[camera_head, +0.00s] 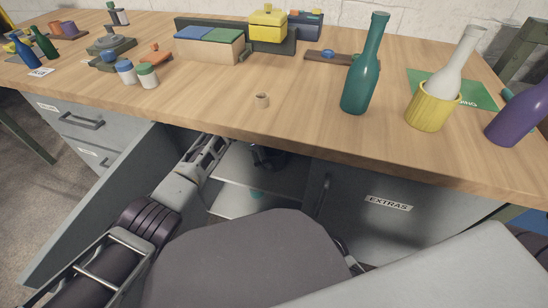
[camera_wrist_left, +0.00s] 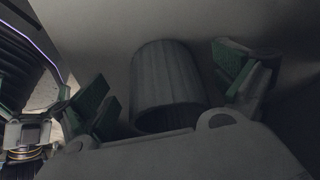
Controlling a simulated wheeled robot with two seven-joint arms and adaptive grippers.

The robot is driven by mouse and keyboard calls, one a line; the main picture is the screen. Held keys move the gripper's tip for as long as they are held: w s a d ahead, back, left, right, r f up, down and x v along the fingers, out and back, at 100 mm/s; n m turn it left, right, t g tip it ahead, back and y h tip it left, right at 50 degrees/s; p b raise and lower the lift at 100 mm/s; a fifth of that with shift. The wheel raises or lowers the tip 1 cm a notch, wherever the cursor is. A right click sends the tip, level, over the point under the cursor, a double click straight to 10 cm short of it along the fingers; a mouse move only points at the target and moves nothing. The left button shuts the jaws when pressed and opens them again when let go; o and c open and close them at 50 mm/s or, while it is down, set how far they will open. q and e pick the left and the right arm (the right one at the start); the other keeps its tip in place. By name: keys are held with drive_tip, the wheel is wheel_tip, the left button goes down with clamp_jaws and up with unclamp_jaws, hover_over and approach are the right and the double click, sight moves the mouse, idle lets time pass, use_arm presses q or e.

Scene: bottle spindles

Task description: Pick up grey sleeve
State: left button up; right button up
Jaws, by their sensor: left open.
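The grey sleeve (camera_wrist_left: 168,80) is a dark, ribbed, hollow cylinder in the left wrist view, with its open end toward the camera. It sits in shadow against a pale surface. My left gripper (camera_wrist_left: 170,92) is open, with one green-padded finger on each side of the sleeve and visible gaps between. In the head view my left arm reaches under the tabletop into the open cabinet, and the left gripper (camera_head: 268,158) is a dark shape partly hidden below the table edge. The sleeve cannot be made out there. My right gripper is not in view.
The cabinet has a shelf (camera_head: 232,202) and an open door (camera_head: 100,215) at left. The table edge hangs over my arm. On the table stand a teal bottle (camera_head: 364,75), a white bottle (camera_head: 452,70) in a yellow sleeve (camera_head: 430,109) and a purple bottle (camera_head: 520,115).

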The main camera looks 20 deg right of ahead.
sight(277, 154)
use_arm(q)
drive_tip(key=shift+s+d+b, duration=0.25)
drive_tip(key=shift+d+b, duration=0.3)
drive_tip(key=shift+d, duration=0.6)
drive_tip(key=shift+s+d+b, duration=0.2)
drive_tip(key=shift+d+b, duration=0.35)
drive_tip(key=shift+d, duration=0.55)
drive_tip(key=shift+d+f+b, duration=0.1)
drive_tip(key=shift+f+b, duration=0.35)
drive_tip(key=shift+f, duration=0.15)
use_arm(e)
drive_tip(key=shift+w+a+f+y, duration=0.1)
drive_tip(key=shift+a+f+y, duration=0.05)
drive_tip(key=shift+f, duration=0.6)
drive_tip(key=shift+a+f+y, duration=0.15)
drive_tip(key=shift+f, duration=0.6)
use_arm(q)
drive_tip(key=shift+c, duration=0.2)
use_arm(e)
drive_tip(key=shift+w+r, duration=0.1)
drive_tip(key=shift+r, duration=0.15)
use_arm(q)
drive_tip(key=c, duration=0.8)
